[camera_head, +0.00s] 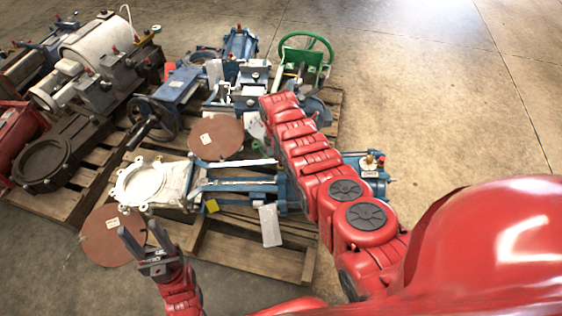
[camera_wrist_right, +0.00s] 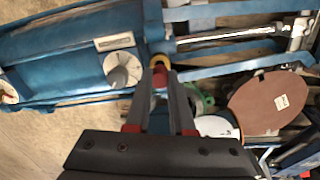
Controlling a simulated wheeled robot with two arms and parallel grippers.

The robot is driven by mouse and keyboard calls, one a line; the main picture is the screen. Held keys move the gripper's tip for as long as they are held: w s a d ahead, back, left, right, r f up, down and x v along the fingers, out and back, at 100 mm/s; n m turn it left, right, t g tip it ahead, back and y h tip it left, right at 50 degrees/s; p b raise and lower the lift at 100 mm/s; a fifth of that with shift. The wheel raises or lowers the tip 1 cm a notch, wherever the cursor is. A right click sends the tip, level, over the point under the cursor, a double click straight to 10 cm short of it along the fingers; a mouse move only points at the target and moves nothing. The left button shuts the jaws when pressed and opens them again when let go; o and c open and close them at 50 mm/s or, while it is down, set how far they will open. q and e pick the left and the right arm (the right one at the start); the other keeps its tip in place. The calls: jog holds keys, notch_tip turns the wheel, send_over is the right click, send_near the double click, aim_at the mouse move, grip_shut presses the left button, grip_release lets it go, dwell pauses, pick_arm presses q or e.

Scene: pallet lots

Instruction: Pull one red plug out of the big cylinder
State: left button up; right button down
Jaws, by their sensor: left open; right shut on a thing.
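The big blue cylinder (camera_wrist_right: 65,60) lies across the left of the right wrist view. In the head view its end (camera_head: 365,175) shows right of my right arm, with a red plug (camera_head: 381,160) on top; my arm hides its middle. My right gripper (camera_wrist_right: 160,85) is shut on a red plug (camera_wrist_right: 159,61) with a yellow ring, at the cylinder's inner end. I cannot tell whether this plug is still seated. In the head view the right gripper is hidden behind its arm. My left gripper (camera_head: 140,230) is open and empty at the lower left.
A wooden pallet (camera_head: 250,248) carries the cylinder, blue frames, a white flange (camera_head: 145,184) and brown discs (camera_head: 213,137). A green handwheel (camera_head: 306,50) stands behind. The floor at right is clear.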

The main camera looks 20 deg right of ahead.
aim_at(280, 157)
jog(key=shift+a+r+p, duration=0.1)
jog(key=shift+r+p, duration=1.3)
jog(key=shift+r, duration=0.35)
